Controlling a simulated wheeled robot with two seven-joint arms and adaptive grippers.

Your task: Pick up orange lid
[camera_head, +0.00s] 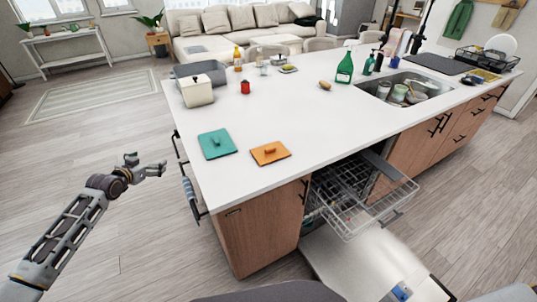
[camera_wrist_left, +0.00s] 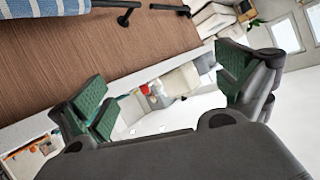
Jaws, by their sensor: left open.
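The orange lid (camera_head: 270,153) is a flat square with a small handle on top, lying on the white island top (camera_head: 320,130) near its front edge. A teal lid (camera_head: 217,144) of like shape lies just left of it. My left gripper (camera_head: 158,168) is open and empty, out past the island's left edge and apart from both lids. In the left wrist view, the open fingers (camera_wrist_left: 165,95) with green pads have nothing between them. I cannot pick out the orange lid for certain in that view. My right gripper is not in view.
A dishwasher (camera_head: 365,190) stands open with its rack out at the island's front. A towel bar (camera_head: 187,185) sticks out from the left end. A cream container (camera_head: 197,91), a red jar (camera_head: 245,87) and a green bottle (camera_head: 345,68) stand farther back. The counter right of the lids is clear.

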